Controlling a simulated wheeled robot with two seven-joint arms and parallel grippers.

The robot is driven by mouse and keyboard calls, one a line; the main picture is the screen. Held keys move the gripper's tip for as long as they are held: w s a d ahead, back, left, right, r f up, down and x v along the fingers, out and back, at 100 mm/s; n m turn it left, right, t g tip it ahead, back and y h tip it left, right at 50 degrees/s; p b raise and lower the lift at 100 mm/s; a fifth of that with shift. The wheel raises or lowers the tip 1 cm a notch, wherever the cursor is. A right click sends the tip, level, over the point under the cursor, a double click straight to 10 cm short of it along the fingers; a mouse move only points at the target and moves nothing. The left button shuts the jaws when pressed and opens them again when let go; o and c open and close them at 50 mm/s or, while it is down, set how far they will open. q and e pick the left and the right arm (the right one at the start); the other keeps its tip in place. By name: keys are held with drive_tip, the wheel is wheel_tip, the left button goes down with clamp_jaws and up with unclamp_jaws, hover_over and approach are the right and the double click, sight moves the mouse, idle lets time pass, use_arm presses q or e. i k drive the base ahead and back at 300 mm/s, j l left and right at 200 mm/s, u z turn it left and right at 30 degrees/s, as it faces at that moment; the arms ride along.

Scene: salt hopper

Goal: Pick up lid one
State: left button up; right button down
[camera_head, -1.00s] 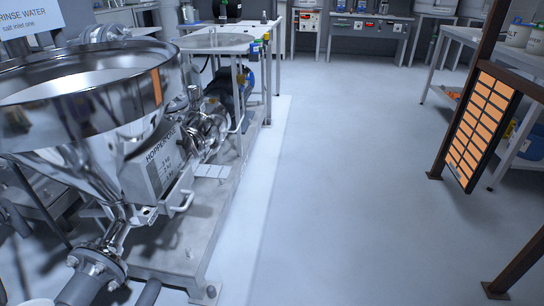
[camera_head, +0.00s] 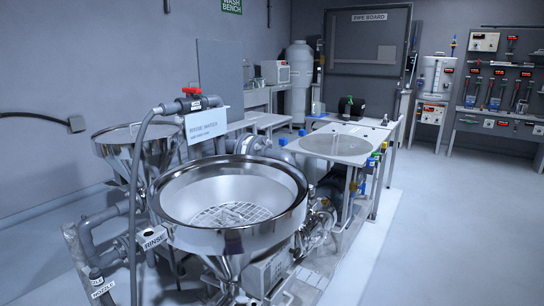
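A round flat grey disc (camera_head: 335,145), which looks like a lid, lies on a stand just behind the front hopper. I cannot read any label on it. The front steel hopper (camera_head: 230,235) is open at the top, and a round grate (camera_head: 230,214) shows at the bottom of its bowl. A second steel hopper (camera_head: 120,150) stands behind it to the left, partly hidden by pipes and a sign. Neither of my grippers shows in this view.
A grey pipe with a red-handled valve (camera_head: 192,92) and a hose rises beside the front hopper. A white "RINSE WATER" sign (camera_head: 206,125) hangs there. A bench (camera_head: 455,130) with instruments stands at the back right. The floor (camera_head: 440,220) on the right is clear.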

sight(337, 144)
drive_tip(key=i+l+z, duration=0.6)
drive_tip(key=i+l, duration=0.15)
drive_tip(key=i+l+z, duration=0.3)
drive_tip(key=i, duration=0.2)
drive_tip(key=i+l+z, duration=0.1)
drive_tip(key=i+z, duration=0.2)
drive_tip(key=i, duration=0.15)
drive_tip(key=i+u, duration=0.25)
drive_tip(key=i, duration=0.15)
drive_tip(key=i+l+u, duration=0.1)
drive_tip(key=i+u, duration=0.15)
drive_tip(key=i, duration=0.2)
drive_tip(key=i+l+u, duration=0.25)
drive_tip(key=i, duration=0.15)
drive_tip(key=j, duration=0.05)
